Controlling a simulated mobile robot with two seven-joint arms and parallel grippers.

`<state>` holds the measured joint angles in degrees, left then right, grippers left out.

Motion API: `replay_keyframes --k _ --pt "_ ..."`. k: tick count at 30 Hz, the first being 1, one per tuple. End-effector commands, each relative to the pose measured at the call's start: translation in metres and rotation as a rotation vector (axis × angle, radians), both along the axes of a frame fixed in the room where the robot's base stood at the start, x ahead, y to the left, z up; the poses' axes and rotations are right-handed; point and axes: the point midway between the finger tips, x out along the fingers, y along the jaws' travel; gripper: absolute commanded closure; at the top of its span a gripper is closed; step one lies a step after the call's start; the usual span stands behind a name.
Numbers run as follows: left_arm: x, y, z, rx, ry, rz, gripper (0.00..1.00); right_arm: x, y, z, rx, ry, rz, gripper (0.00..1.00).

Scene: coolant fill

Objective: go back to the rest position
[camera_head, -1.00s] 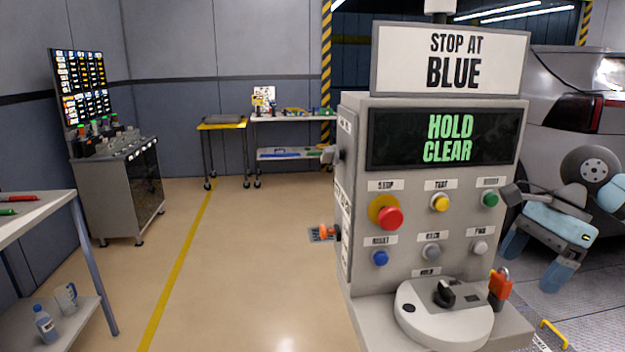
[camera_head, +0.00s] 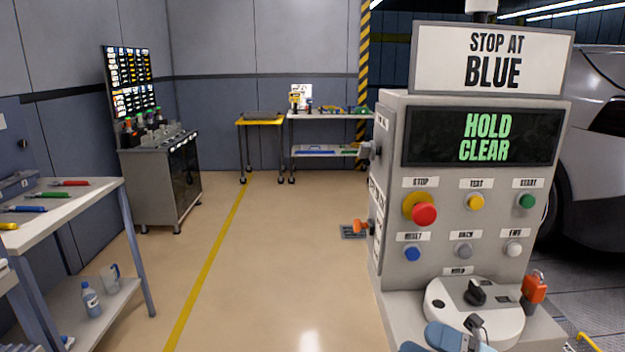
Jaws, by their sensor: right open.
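My right gripper (camera_head: 428,341) shows at the bottom edge of the head view, in front of the base of the control panel (camera_head: 391,200). Its light blue fingers are partly cut off by the frame edge. It is open, and I see nothing held in it. The panel's sign reads "STOP AT BLUE" and its screen (camera_head: 485,137) reads "HOLD CLEAR" in green. My left gripper is not in view.
A workbench (camera_head: 95,205) with coloured tools and a lower shelf holding a bottle (camera_head: 91,300) and a jug (camera_head: 110,278) stands at left. A grey cabinet (camera_head: 150,190) and carts stand farther back. Open floor (camera_head: 280,260) lies between. A car (camera_head: 600,160) is at right.

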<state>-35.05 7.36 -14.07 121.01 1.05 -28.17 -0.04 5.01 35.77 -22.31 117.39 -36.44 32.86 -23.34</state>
Motion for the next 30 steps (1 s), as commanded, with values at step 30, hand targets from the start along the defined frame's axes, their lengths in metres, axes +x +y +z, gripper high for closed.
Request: replay_keyframes --k 30 --pt "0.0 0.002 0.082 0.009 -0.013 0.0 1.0 -0.153 -0.012 -0.219 1.05 1.859 -0.738 0.19"
